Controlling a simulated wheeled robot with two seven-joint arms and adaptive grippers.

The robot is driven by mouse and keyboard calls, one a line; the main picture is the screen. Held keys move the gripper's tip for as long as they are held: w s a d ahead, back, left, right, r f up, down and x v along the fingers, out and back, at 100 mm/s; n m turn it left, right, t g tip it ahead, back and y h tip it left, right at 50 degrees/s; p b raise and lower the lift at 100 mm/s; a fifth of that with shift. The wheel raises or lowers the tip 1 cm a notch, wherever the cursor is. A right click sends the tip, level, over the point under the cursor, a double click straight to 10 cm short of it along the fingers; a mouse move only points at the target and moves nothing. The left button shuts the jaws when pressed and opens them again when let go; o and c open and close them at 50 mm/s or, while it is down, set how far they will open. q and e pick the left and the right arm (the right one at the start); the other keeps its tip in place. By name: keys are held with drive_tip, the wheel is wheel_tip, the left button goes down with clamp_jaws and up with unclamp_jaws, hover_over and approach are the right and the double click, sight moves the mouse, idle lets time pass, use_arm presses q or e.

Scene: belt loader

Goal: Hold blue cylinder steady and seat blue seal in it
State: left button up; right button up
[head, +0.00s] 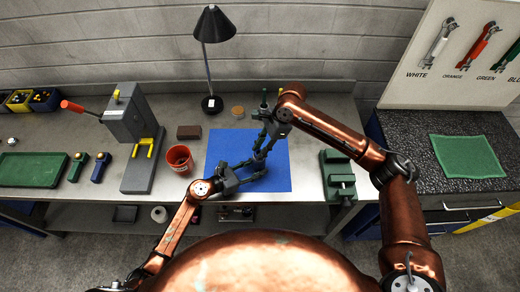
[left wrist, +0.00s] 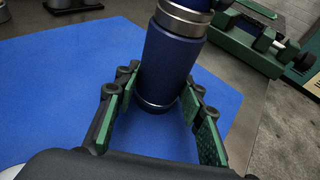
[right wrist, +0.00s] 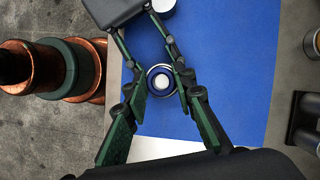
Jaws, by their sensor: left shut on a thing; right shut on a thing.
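The blue cylinder (left wrist: 168,58) has silver bands and stands over the blue mat, tilted in the left wrist view. My left gripper (left wrist: 160,97) is shut on its lower part, one green-padded finger on each side. From above, a round top with a blue ring and pale centre (right wrist: 161,83) lies between my right gripper's fingertips (right wrist: 159,90), which are shut on it. I cannot tell the blue seal from the cylinder's top here. In the head view my left gripper (head: 240,173) and right gripper (head: 264,150) meet over the mat, hiding the cylinder.
The blue mat (head: 218,150) lies on a steel bench. A green vise (head: 338,176) stands right of it; a red cup (head: 179,158), a brown block (head: 189,132) and a lever press (head: 128,118) stand left. A black lamp (head: 212,100) is behind. A green cloth (head: 466,157) lies far right.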

drive_tip(key=shift+f, duration=0.2)
use_arm(q)
drive_tip(key=shift+s+d, duration=0.1)
drive_tip(key=shift+d, duration=0.05)
use_arm(e)
drive_tip(key=shift+s+d+f, duration=0.1)
drive_tip(key=shift+f, duration=0.2)
drive_tip(key=o, duration=0.9)
drive_tip(key=shift+f, duration=0.25)
drive_tip(key=shift+r, duration=0.2)
drive_tip(key=v, duration=1.3)
drive_tip(key=shift+a+r, duration=0.2)
drive_tip(key=shift+a, duration=0.1)
